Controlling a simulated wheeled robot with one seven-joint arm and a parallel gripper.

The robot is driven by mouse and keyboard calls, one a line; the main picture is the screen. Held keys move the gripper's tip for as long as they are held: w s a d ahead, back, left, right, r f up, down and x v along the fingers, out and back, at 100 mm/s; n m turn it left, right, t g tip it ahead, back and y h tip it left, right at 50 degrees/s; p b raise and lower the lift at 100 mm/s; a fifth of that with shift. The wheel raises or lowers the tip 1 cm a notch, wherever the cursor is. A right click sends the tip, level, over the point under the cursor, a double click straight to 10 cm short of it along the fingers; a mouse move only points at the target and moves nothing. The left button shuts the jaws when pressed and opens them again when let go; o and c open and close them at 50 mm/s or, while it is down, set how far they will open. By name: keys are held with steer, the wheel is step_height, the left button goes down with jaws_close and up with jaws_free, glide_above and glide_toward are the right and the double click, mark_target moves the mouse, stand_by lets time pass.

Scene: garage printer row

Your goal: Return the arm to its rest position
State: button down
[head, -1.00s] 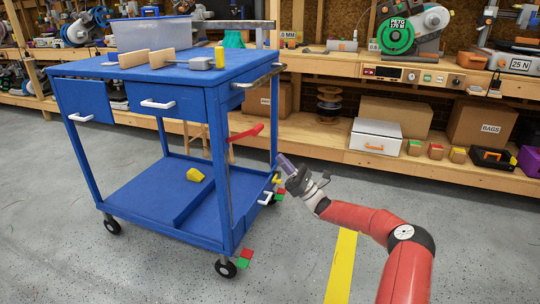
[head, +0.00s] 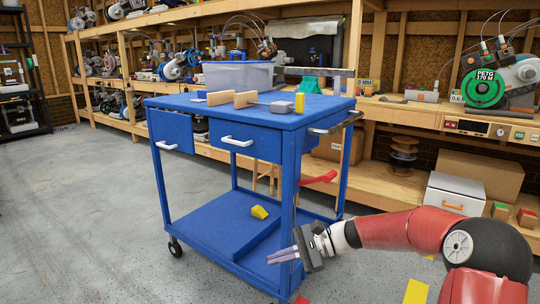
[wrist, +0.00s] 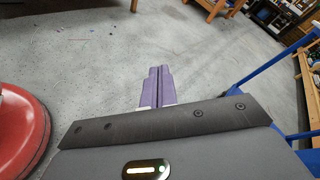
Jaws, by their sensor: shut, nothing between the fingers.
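My gripper (head: 284,256) is in front of the right front part of the blue cart (head: 262,146) in the head view, low and near its bottom shelf. Its purple fingers point left and are together with nothing between them. In the wrist view the purple fingers (wrist: 157,85) lie side by side over bare grey floor. My red arm is bent, reaching in from the lower right. Whether the gripper touches the cart cannot be told, but floor shows past the fingertips in the wrist view.
The cart top holds a clear bin (head: 238,75), wooden blocks and a yellow piece (head: 299,103). A yellow block (head: 259,212) lies on its bottom shelf. One drawer (head: 172,131) sticks out. A wooden bench with a white box (head: 453,196) stands behind. Floor at left is free.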

steer(key=s+d+r+n+t+h, duration=0.1)
steer(key=s+d+n+t+h, duration=0.1)
steer(key=s, duration=0.7)
steer(key=s+d+r+n+t+h, duration=0.2)
steer(key=s+d+n+h, duration=0.3)
steer(key=s, duration=0.4)
steer(key=s+d+r+n+t+h, duration=0.2)
steer(key=s+d+h, duration=0.4)
steer(key=s, duration=0.4)
steer(key=shift+n+t+h, duration=0.3)
steer(key=shift+n+h, duration=0.4)
steer(key=shift+n, duration=0.1)
